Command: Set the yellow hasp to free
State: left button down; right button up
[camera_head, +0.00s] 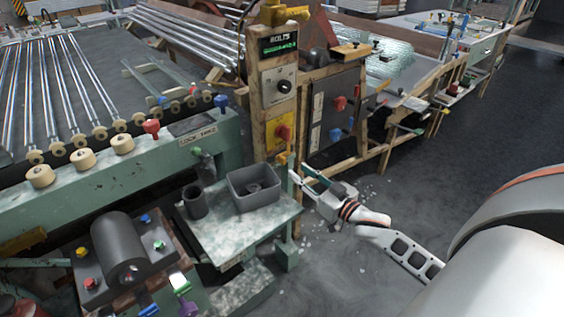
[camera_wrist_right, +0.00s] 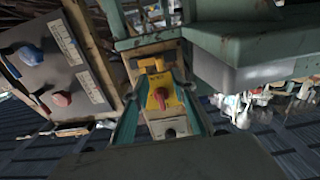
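A yellow part that looks like the hasp (camera_head: 282,157) sits low on the wooden post, under a yellow plate with a red knob (camera_head: 283,134). In the right wrist view the yellow part (camera_wrist_right: 150,65) shows beyond the yellow plate (camera_wrist_right: 160,98); its exact setting is too small to tell. My right gripper (camera_head: 299,173) is close to the post, beside and slightly below the yellow plate. In the wrist view its two teal fingers (camera_wrist_right: 160,80) stand apart with the plate seen between them; nothing is held. My left gripper is out of view.
The post also carries a grey panel with a black knob (camera_head: 284,86) and a lit display (camera_head: 281,43). A grey panel with red and blue knobs (camera_head: 336,115) stands right of it. A green shelf (camera_head: 225,234) holds a grey bin (camera_head: 236,186). Floor at right is open.

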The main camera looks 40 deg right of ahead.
aim_at(285, 161)
jog(key=w, duration=0.4)
jog(key=shift+w+a+f+b, duration=0.1)
jog(key=shift+w+a+b, duration=0.1)
jog(key=shift+w+b, duration=0.2)
jog(key=shift+w, duration=0.95)
jog(key=shift+a, duration=0.1)
grip_shut()
